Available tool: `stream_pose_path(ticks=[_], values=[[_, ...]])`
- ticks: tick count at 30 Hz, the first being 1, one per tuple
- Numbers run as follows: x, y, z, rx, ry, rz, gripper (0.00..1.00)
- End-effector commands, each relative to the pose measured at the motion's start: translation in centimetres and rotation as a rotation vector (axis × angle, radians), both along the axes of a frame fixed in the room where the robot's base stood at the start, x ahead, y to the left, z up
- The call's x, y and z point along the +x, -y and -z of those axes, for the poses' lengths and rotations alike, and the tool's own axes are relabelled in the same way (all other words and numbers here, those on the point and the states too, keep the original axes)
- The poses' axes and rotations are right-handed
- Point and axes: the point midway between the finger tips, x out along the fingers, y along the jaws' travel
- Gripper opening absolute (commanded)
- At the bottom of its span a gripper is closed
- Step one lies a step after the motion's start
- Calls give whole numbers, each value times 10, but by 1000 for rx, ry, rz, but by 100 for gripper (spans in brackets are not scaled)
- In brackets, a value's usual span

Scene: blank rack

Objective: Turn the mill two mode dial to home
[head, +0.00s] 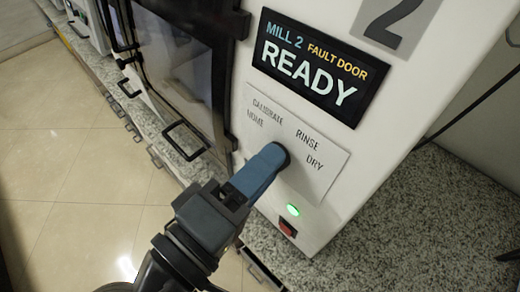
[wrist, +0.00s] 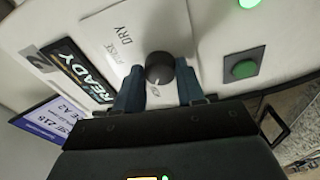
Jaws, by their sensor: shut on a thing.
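The mill two mode dial (head: 284,154) is a small dark round knob on a white plate (head: 325,188). The plate is lettered HOME, CALIBRATE, RINSE and DRY. In the wrist view the knob (wrist: 159,68) sits between my two blue fingers, close to the panel. My gripper (head: 275,160) is shut on the dial; it also shows in the wrist view (wrist: 160,78). My fingers hide part of the knob in the head view. I cannot tell which word the dial points at.
A display (head: 315,68) above reads MILL 2, FAULT DOOR, READY. A dark glazed door (head: 180,65) with a handle (head: 185,141) is at left. Speckled counter (head: 410,225) lies at right.

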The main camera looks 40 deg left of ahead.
Motion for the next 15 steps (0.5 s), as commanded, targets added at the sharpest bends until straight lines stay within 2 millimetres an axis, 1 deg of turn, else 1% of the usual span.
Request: stream_pose_path(ticks=[1,7,15], values=[[0,-1,-5,-23,0,-7,8],[0,-1,-3,-88,-4,-18,8],[0,-1,-2,-114,-5,-22,8]])
